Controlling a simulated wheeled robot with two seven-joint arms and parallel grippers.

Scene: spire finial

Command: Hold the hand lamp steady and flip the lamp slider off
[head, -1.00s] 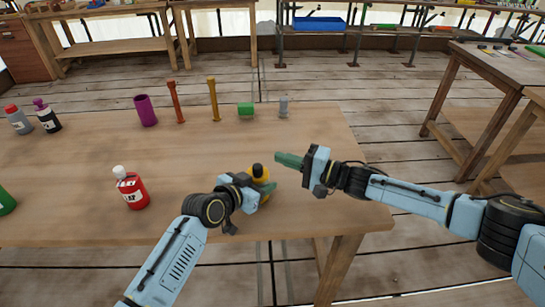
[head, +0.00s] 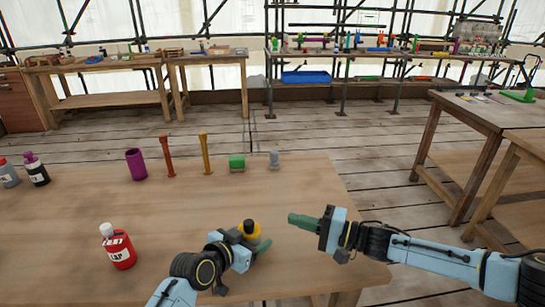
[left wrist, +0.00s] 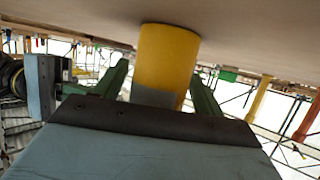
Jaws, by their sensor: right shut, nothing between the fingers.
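The hand lamp (head: 249,228), yellow with a dark top, stands on the wooden table (head: 190,222) near its front edge. My left gripper (head: 252,240) is at the lamp with its green fingers on either side of it. In the left wrist view the yellow lamp body (left wrist: 168,58) is between the two fingers (left wrist: 160,80). A gap shows beside the left finger; the right one is very near the lamp. The slider cannot be made out. My right gripper (head: 291,219) is shut and empty, its green fingertips pointing left, a short way right of the lamp.
A red bottle (head: 118,247) stands left of the lamp. The tabletop between is clear.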

